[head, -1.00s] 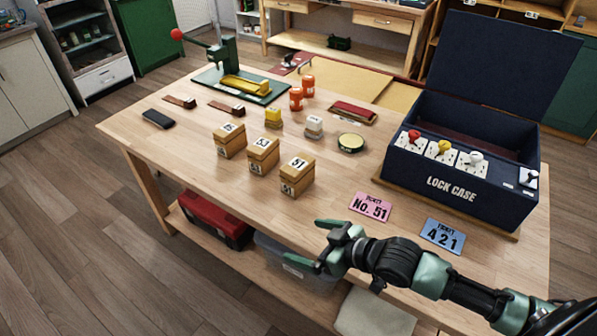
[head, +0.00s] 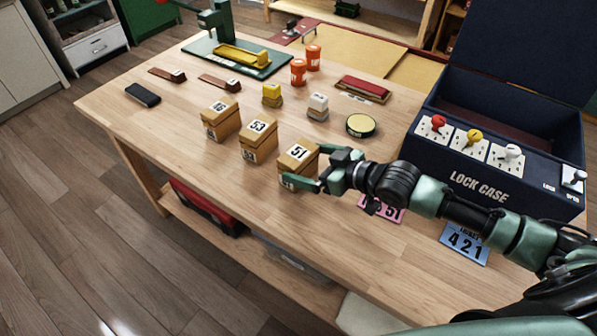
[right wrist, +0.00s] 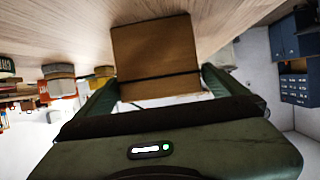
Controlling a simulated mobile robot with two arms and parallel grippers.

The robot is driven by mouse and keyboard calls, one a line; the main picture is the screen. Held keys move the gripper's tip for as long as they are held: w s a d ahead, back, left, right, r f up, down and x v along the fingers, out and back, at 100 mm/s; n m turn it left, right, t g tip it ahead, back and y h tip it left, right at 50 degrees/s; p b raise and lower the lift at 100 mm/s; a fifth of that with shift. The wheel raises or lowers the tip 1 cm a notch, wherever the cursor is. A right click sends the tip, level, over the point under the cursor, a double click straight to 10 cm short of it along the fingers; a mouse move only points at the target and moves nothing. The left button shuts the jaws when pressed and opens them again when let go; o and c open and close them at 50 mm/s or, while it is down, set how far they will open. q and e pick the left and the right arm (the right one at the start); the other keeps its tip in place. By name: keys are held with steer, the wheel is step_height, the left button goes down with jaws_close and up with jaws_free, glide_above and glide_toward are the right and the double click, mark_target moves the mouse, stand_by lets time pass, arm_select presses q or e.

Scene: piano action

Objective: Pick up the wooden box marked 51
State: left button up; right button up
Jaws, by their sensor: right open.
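The wooden box marked 51 (head: 298,160) stands on the table, the rightmost of a row of similar boxes. My right gripper (head: 305,168) is at the box's right side, with its open fingers reaching toward it; one finger is by its front lower corner. In the right wrist view the box (right wrist: 155,60) is a brown block with a dark seam, between the two open fingers (right wrist: 158,92). I cannot tell whether the fingers touch it. My left gripper is not in view.
Boxes marked 53 (head: 258,138) and 46 (head: 220,119) stand close to the left. A pink ticket (head: 388,212), partly hidden by my arm, and a blue ticket (head: 465,242) lie to the right, before the navy lock case (head: 480,185). A round yellow-topped tin (head: 361,125) is behind.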

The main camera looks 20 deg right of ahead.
mark_target(290, 156)
steer(key=shift+w+a+f, duration=0.2)
steer(key=shift+w+f, duration=0.1)
steer(key=shift+w, duration=0.2)
steer(key=b+x, duration=0.4)
steer(key=shift+a, duration=0.15)
steer(key=shift+w+a+f+b, duration=0.1)
steer(key=shift+w+a+b, duration=0.2)
steer(key=shift+w, duration=0.2)
steer(key=shift+c, duration=0.3)
steer(key=c, duration=1.3)
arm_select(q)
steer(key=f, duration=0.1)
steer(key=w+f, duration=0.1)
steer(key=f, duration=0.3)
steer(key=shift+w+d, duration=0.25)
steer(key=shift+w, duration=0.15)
arm_select(e)
steer(key=shift+o, duration=0.2)
steer(key=shift+r, duration=0.2)
steer(key=shift+r, duration=0.1)
